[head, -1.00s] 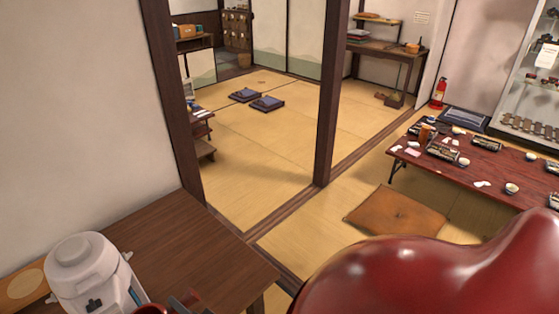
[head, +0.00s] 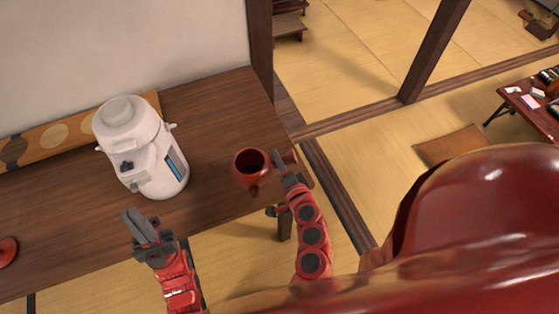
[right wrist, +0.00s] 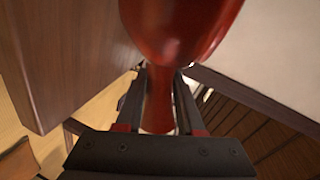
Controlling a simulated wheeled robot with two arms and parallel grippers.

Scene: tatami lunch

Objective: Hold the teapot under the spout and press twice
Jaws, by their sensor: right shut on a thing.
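The white hot-water dispenser (head: 128,130) stands upright on the dark wooden table, its spout side facing me. The dark red teapot (head: 249,172), open at the top, is right of the dispenser and apart from it, near the table's right end. My right gripper (head: 284,165) is shut on the teapot's handle; the right wrist view shows the handle (right wrist: 158,105) between the fingers and the red body above. I cannot tell whether the teapot touches the table. My left gripper (head: 138,226) is in front of the dispenser, apart from it; its finger gap is unclear.
The wooden table (head: 215,115) has free room between dispenser and teapot. A patterned runner (head: 50,132) lies along the wall behind the dispenser. A red round thing (head: 7,250) is at the left edge. A wooden post (head: 435,50) and a low table (head: 530,105) stand farther right.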

